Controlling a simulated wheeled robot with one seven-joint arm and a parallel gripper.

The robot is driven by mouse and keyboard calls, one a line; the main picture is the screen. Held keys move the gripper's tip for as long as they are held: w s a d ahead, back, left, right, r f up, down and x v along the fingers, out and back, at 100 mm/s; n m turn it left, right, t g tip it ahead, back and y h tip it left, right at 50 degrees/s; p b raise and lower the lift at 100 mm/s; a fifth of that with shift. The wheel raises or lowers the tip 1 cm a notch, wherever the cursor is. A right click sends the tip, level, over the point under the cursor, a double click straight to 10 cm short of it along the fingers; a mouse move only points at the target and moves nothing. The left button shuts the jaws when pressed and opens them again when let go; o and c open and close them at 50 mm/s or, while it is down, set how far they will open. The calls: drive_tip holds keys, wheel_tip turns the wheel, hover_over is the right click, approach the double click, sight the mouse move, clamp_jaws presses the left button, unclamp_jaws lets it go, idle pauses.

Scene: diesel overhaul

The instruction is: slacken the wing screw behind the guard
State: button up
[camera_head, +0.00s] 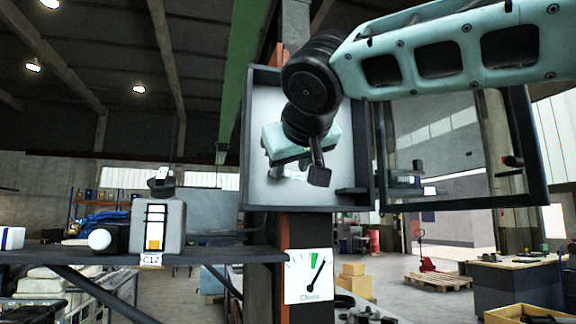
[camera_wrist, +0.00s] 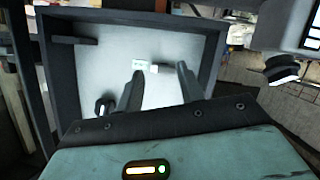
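The grey open-fronted box (camera_head: 346,182) is fixed to a post, and its glazed door (camera_head: 440,203), probably the guard, stands swung open to the right. My gripper (camera_head: 295,172) is at the box's opening. In the wrist view, my gripper (camera_wrist: 160,70) has its two dark fingers apart with nothing held between them. A dark rounded part (camera_wrist: 100,108) shows beside the left finger. I cannot make out the wing screw for certain.
A dial gauge (camera_head: 309,276) hangs below the box. The open door takes up the space right of the box.

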drive_tip(key=w+m+y+b, duration=0.1)
drive_tip(key=m+y+b, duration=0.1)
drive_tip(key=m, duration=0.3)
drive_tip(key=w+m+y+b, duration=0.1)
drive_tip(key=m+y+b, duration=0.1)
drive_tip(key=m, duration=0.4)
drive_tip(key=w+m+y+b, duration=0.1)
drive_tip(key=m+y+b, duration=0.1)
drive_tip(key=m+y, duration=0.2)
drive_tip(key=shift+w+a+m+t, duration=0.15)
drive_tip(key=shift+a+m+t, duration=0.2)
drive_tip(key=shift+m, duration=0.65)
drive_tip(key=shift+w+a, duration=0.15)
drive_tip(key=shift+w, duration=0.25)
drive_tip(key=shift+w+a+p, duration=0.2)
drive_tip(key=shift+w+a, duration=0.1)
drive_tip(key=shift+w, duration=0.65)
drive_tip(key=shift+w+a+p, duration=0.15)
drive_tip(key=shift+w+a, duration=0.1)
drive_tip(key=shift+w, duration=0.65)
